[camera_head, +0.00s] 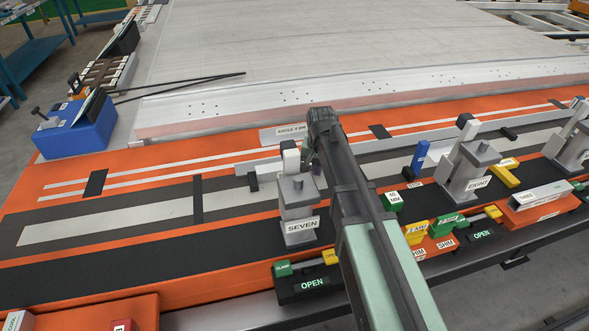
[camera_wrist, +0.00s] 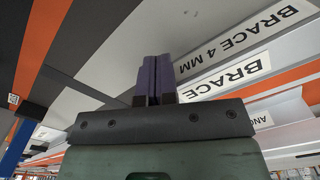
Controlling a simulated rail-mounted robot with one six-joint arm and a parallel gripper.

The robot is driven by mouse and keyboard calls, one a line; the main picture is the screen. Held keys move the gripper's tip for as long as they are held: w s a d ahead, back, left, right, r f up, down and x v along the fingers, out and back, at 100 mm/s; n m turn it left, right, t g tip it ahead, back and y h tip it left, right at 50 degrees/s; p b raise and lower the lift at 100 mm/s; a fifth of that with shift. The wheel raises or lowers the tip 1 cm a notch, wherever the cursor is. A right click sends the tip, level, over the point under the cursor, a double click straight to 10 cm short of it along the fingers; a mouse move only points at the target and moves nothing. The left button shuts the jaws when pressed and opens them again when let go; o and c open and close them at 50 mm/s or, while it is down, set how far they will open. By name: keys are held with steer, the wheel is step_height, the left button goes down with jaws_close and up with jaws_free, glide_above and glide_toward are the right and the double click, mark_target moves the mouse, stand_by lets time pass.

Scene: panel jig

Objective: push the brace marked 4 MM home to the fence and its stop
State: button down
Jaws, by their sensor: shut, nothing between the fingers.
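In the wrist view, a pale strip lettered BRACE 4 MM (camera_wrist: 243,39) runs diagonally at the upper right, beside my gripper (camera_wrist: 155,62). My gripper's purple fingers are shut together with nothing between them. The fingers overlap the strip's left part in that view; I cannot tell whether they touch it. In the head view, my gripper (camera_head: 317,176) is mostly hidden behind my arm, near the post marked SEVEN (camera_head: 299,222). My arm also covers part of the pale strips there, so the brace's ends, the fence and the stop cannot be made out surely.
A clamp post marked EIGHT (camera_head: 470,172) stands to the right of my arm. A blue upright block (camera_head: 418,158) and a green 10 MM block (camera_head: 391,201) stand between. A yellow-handled OPEN unit (camera_head: 312,281) sits in front. The orange bed at left is low and mostly clear.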

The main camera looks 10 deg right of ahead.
steer(key=shift+s, duration=0.7)
steer(key=shift+r, duration=0.1)
step_height(320, 180, up, 8)
steer(key=p, duration=0.8)
